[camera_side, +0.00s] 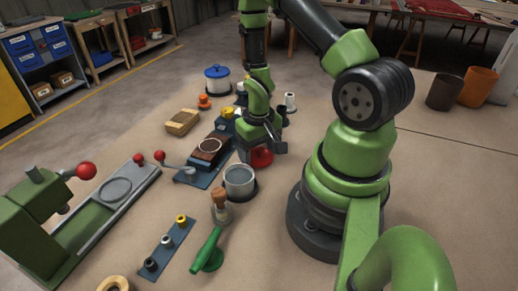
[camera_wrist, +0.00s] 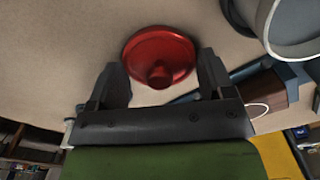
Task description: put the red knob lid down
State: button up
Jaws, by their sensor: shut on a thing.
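The red knob lid (camera_side: 262,158) is under my gripper in the side view, behind and right of an open grey pot (camera_side: 239,182). In the wrist view the lid (camera_wrist: 160,50) is a red disc with a round knob pointing toward my palm. My gripper (camera_wrist: 162,78) has one finger at each side of the lid and is shut on it. The side view shows my gripper (camera_side: 262,146) low over the bench, partly covering the lid. I cannot tell whether the lid touches the bench. The pot's rim (camera_wrist: 268,30) also shows at the wrist view's upper right.
A dark block with a ring (camera_side: 208,146) on a blue plate stands left of my gripper. A blue-lidded pot (camera_side: 217,80) and an orange knobbed piece (camera_side: 204,101) are behind.

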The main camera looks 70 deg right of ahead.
aim_at(258, 148)
jog(key=shift+f, duration=0.15)
jog(key=o, duration=0.9)
jog(key=w+a+r+n+t, duration=0.1)
jog(key=a+r+t, duration=0.15)
jog(key=r, duration=0.85)
jog(key=a+r+t, duration=0.1)
jog(key=a+r, duration=0.3)
jog(key=r, duration=0.8)
jog(key=s+a+r+n+t+y, duration=0.1)
jog(key=s+a+r+t+y, duration=0.1)
jog(key=s+a+r, duration=0.4)
notch_tip(258, 148, up, 2)
jog(key=shift+s+a+r+n+t, duration=0.1)
jog(key=shift+s+a+n+t, duration=0.25)
jog(key=shift+a+t, duration=0.55)
jog(key=shift+w, duration=0.1)
